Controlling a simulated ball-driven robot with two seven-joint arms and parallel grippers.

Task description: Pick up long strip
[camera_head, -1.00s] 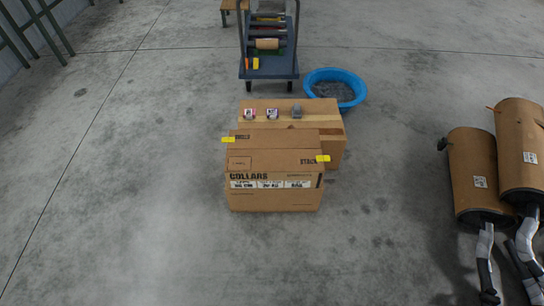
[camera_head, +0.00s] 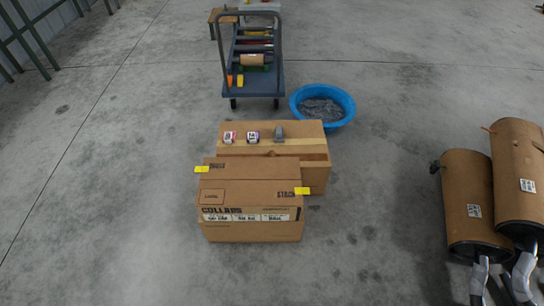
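No long strip can be made out for certain. Two short yellow pieces show at the front cardboard box (camera_head: 252,231): a left yellow piece (camera_head: 202,170) at its upper left edge and a right yellow piece (camera_head: 302,191) at its right edge. Whether they are ends of a strip I cannot tell. Neither of my grippers is in view.
A second box (camera_head: 312,150) behind carries small items, including a grey one (camera_head: 279,134). Behind stand a blue basin (camera_head: 346,103) and a loaded cart (camera_head: 252,85). Wrapped mufflers (camera_head: 467,205) lie at the right. The floor at left is clear.

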